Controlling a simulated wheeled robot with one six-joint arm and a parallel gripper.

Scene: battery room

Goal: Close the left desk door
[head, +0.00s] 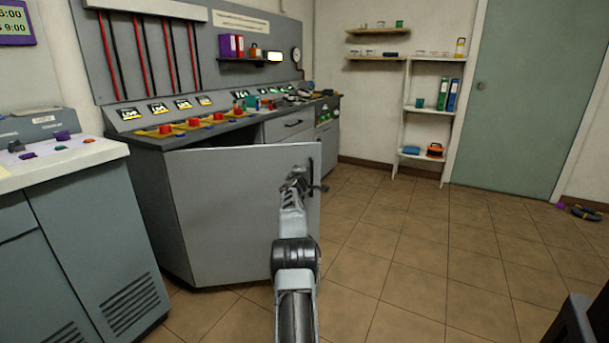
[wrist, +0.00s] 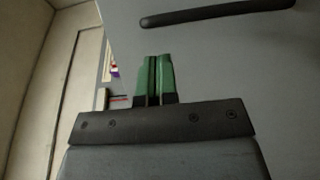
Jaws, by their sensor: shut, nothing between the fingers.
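The left desk door (head: 225,215) is a plain grey panel, swung open and standing out from the grey desk (head: 150,215). Its dark handle (head: 310,178) is near the free right edge, partly behind my gripper. My gripper (head: 298,172) is in front of the door near that edge and handle. In the wrist view its green fingertips (wrist: 155,78) are together with nothing between them. The door's grey face (wrist: 230,65) fills the right side there, with the black handle (wrist: 218,13) above. I cannot tell whether the fingertips touch the door.
A grey cabinet (head: 90,235) with a control top stands at the left. The desk top holds red buttons (head: 193,122). A white shelf (head: 406,120) and a green door (head: 520,95) are at the back. The tiled floor (head: 400,240) to the right is mostly clear.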

